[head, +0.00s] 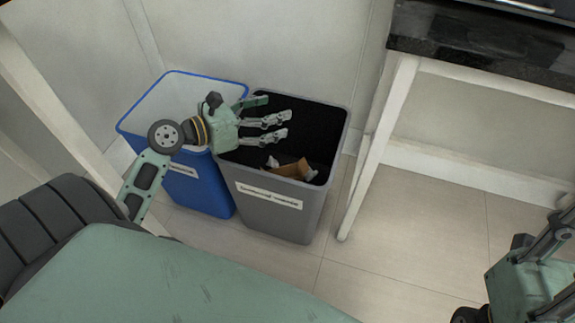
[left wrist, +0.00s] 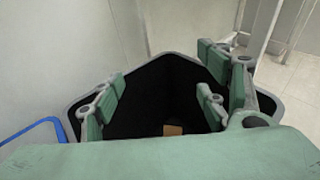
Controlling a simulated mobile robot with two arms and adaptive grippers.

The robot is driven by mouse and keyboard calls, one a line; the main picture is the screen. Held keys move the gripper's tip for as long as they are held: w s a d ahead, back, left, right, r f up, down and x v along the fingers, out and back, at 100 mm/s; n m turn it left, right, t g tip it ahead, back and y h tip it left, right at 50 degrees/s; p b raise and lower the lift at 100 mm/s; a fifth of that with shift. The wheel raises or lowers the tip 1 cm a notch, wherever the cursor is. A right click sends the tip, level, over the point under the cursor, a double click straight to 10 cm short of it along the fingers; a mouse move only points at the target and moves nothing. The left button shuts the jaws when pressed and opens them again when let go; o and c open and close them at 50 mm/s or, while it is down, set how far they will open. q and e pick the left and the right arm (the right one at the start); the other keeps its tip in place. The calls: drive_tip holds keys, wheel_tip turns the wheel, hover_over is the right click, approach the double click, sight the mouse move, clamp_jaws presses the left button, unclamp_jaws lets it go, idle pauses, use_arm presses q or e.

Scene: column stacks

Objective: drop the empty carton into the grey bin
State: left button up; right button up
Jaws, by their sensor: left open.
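The grey bin (head: 266,197) stands on the floor with a black inside and a white label on its front. A brown cardboard piece (head: 293,170) lies inside it near the front right, beside some pale scraps; whether it is the empty carton I cannot tell. A small brown patch (left wrist: 172,130) shows down in the bin in the left wrist view. My left gripper (head: 277,118) is over the bin's opening, fingers spread, open and empty. In the left wrist view its fingers (left wrist: 165,100) frame the dark bin (left wrist: 72,105). My right gripper (head: 545,265) is partly cut off at the lower right.
A blue bin (head: 199,190) with a pale inside stands against the grey bin's left side. A wall is behind both. A dark-topped table (head: 480,47) with white legs (head: 378,150) stands to the right. Tiled floor (head: 400,240) is clear in front of it.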

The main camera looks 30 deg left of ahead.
use_arm(q)
drive_tip(key=v, duration=0.9)
drive_tip(key=shift+f, duration=0.1)
